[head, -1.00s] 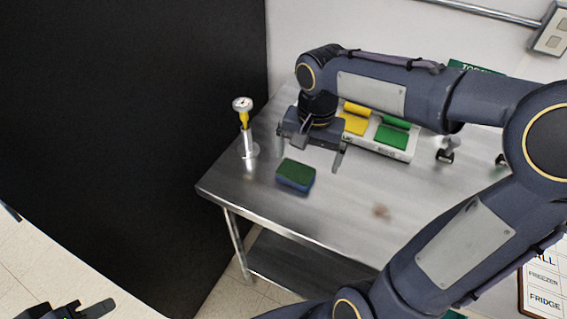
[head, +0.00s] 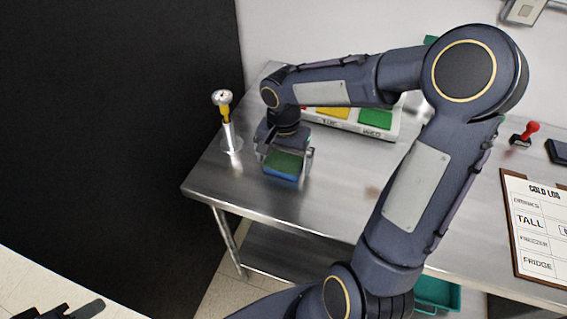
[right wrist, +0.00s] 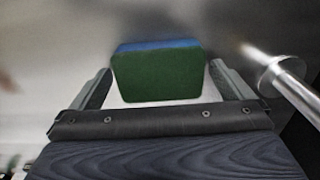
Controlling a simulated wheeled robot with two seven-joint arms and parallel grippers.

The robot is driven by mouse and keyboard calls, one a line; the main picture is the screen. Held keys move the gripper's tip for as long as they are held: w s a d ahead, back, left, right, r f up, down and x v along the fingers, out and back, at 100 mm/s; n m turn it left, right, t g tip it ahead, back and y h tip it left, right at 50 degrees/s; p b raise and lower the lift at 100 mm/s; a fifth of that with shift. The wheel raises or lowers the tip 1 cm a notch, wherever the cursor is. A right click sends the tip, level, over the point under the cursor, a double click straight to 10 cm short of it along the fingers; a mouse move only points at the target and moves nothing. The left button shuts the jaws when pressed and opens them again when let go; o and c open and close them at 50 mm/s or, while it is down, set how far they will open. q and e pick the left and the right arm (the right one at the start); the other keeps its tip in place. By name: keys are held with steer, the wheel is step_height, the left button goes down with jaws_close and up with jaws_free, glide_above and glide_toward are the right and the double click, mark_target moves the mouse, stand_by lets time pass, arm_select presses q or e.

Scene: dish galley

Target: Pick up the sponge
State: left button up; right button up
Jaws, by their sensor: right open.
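The sponge (head: 284,165), green on top and blue below, lies on the steel table (head: 330,205) near its left end. My right gripper (head: 286,160) is directly above it, pointing down, with its fingers on either side of the sponge. In the right wrist view the sponge (right wrist: 158,75) sits between the two open fingers (right wrist: 157,88), with a gap showing at each side. My left gripper (head: 85,309) shows only in part at the bottom left corner, away from the table; its jaw state is not clear.
A thermometer in an upright metal holder (head: 230,135) stands just left of the sponge. A tray of coloured day labels (head: 345,123) lies behind. A red-handled stamp (head: 525,134) and a clipboard (head: 540,235) are on the right. The table front is clear.

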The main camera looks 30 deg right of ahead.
mark_target(284, 161)
steer(key=shift+c, duration=0.4)
steer(key=c, duration=0.9)
steer(key=shift+r, duration=0.1)
steer(key=shift+r, duration=0.45)
step_height(284, 161, up, 3)
steer(key=shift+f, duration=0.2)
steer(key=s+r, duration=0.3)
steer(key=s, duration=0.1)
steer(key=s+a+r, duration=0.1)
steer(key=s+r, duration=0.2)
steer(key=s, duration=0.2)
steer(key=s+r, duration=0.3)
steer(key=s, duration=0.2)
steer(key=shift+a+r+b, duration=0.2)
steer(key=shift+a+b, duration=0.15)
